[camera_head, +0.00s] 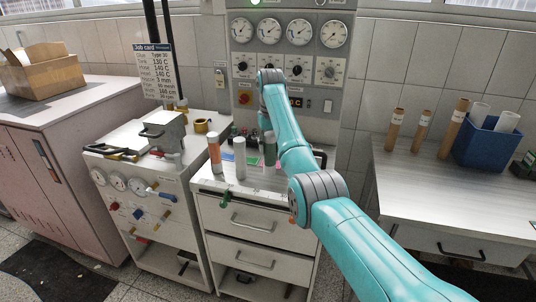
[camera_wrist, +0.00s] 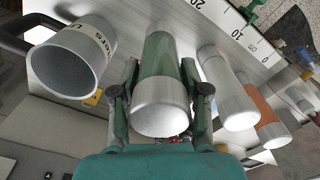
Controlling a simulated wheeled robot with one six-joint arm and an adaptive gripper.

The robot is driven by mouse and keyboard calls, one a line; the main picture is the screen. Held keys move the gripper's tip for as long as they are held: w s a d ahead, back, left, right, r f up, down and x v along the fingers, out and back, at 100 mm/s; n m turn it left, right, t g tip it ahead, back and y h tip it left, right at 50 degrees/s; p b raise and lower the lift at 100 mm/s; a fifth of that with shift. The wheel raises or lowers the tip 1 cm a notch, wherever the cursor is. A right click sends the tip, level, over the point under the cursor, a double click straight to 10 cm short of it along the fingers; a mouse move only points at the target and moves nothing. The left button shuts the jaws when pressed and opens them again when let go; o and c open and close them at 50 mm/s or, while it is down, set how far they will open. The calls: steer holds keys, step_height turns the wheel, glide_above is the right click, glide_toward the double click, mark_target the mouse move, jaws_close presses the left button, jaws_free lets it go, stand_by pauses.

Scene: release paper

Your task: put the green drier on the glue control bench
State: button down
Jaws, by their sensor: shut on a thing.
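The green drier (camera_wrist: 157,65) is a green cylinder with a pale end, held between my gripper's fingers (camera_wrist: 160,95) in the wrist view. My gripper is shut around its side. In the head view, the green drier (camera_head: 269,158) shows upright behind my arm, above the middle drawer bench (camera_head: 205,190); I cannot tell whether it touches the top. Beside it stand a pale cylinder (camera_head: 240,158) and an orange-and-white cylinder (camera_head: 214,154). To the left is a bench with dials on its front (camera_head: 120,183). No readable label shows which bench is for glue control.
A gauge panel (camera_head: 285,60) rises behind. The right table (camera_head: 420,190) carries tubes and a blue bin (camera_head: 486,148); its front is clear.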

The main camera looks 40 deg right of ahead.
mark_target(270, 154)
steer(key=shift+f, duration=1.6)
steer(key=shift+f, duration=0.1)
steer(key=c, duration=0.6)
jaws_free()
step_height(270, 154, up, 12)
steer(key=shift+r, duration=0.15)
